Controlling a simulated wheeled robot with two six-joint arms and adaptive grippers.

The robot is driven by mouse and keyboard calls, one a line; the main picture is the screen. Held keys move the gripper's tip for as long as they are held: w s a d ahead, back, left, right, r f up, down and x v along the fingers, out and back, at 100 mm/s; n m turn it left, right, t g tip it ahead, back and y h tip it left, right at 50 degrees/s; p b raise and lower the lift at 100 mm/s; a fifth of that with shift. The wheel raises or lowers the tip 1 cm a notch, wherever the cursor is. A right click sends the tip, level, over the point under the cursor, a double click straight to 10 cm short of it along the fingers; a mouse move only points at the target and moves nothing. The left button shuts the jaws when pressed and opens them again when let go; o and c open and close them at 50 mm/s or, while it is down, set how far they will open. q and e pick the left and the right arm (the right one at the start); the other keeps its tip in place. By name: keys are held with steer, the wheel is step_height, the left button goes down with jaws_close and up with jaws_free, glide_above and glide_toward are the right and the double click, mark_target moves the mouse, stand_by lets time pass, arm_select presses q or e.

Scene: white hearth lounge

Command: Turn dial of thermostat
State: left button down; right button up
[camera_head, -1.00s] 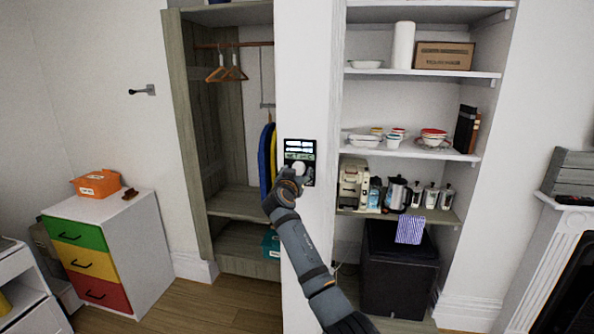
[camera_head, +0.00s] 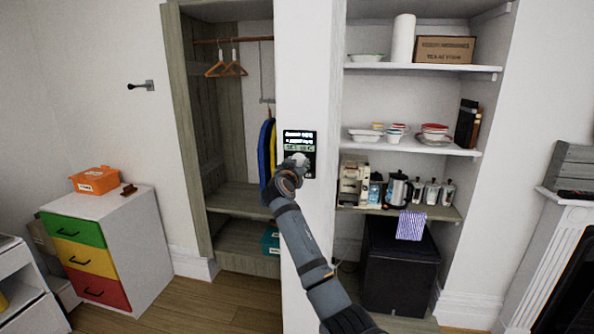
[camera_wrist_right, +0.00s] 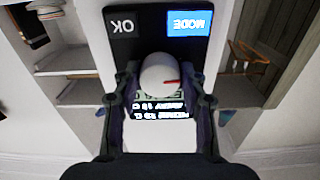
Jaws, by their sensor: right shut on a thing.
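The thermostat (camera_head: 311,148) is a black panel with a lit text display, mounted on the white wall pillar between the wardrobe and the shelves. In the right wrist view its white round dial (camera_wrist_right: 158,75) with a red mark sits between my fingers, below a black OK button (camera_wrist_right: 123,25) and a blue MODE button (camera_wrist_right: 190,24); the picture there is upside down. My right gripper (camera_wrist_right: 160,88) is shut on the dial, one finger on each side. In the head view the right gripper (camera_head: 291,170) hides part of the panel's lower left. My left gripper is not in view.
An open wardrobe (camera_head: 187,140) with hangers stands left of the pillar. Shelves (camera_head: 420,150) with dishes, a kettle (camera_head: 397,190) and a coffee machine stand to the right. A chest with coloured drawers (camera_head: 90,262) is at the left. Open floor (camera_head: 215,300) lies in front.

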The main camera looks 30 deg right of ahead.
steer(key=o, duration=1.1)
steer(key=shift+o, duration=0.2)
steer(key=shift+a, duration=0.1)
steer(key=v, duration=1.2)
